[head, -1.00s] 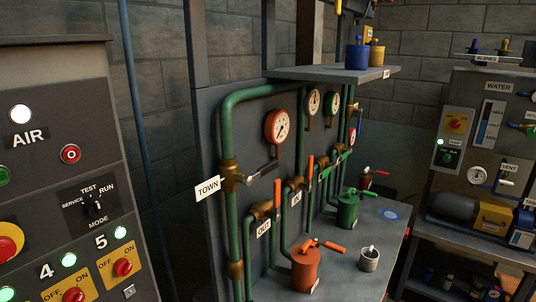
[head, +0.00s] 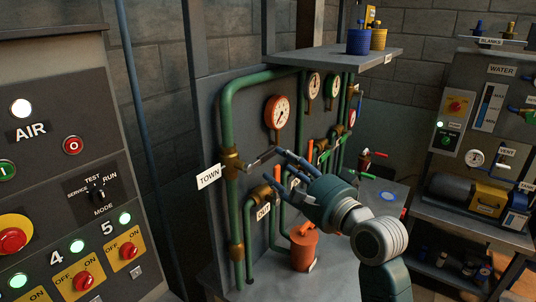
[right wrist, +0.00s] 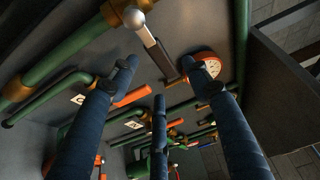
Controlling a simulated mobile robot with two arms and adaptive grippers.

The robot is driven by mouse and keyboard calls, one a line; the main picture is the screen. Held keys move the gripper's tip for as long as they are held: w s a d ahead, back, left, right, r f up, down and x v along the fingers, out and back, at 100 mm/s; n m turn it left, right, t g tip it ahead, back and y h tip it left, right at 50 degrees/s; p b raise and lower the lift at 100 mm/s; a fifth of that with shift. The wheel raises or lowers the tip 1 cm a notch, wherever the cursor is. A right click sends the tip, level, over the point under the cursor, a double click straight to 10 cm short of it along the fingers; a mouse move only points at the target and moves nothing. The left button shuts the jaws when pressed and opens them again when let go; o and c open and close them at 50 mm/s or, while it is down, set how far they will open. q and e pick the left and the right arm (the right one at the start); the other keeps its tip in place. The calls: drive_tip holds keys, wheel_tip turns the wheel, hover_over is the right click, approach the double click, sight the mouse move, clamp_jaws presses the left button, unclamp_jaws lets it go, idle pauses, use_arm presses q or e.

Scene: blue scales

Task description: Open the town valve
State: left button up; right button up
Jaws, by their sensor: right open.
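The town valve (head: 232,163) is a brass body on a green vertical pipe, with a white TOWN label (head: 209,177) at its left. Its lever (head: 260,159), metal with a dark end, points right and slightly up from the body. In the right wrist view, the lever (right wrist: 151,43) runs from the pale pivot down toward the space between the upper fingers. My right gripper (head: 282,162) has dark blue fingers, spread open, with the tips close to the lever's free end. I cannot tell whether they touch it. In the right wrist view, my right gripper (right wrist: 160,72) holds nothing. My left gripper is out of view.
A red-rimmed gauge (head: 277,112) sits just above the lever. An orange lever (head: 277,174) and OUT label (head: 263,212) are below. An orange pot (head: 304,249) stands on the bench. A shelf (head: 350,55) overhangs. The AIR panel (head: 60,160) is at left.

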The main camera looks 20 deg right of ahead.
sight(269, 159)
drive_tip(key=p+x, duration=0.1)
drive_tip(key=x, duration=0.4)
drive_tip(key=shift+w+a, duration=0.1)
drive_tip(key=shift+w, duration=0.3)
drive_tip(key=shift+w+a+p, duration=0.15)
drive_tip(key=shift+w+p, duration=0.2)
drive_tip(key=shift+w, duration=0.15)
drive_tip(key=shift+f, duration=0.1)
clamp_jaws()
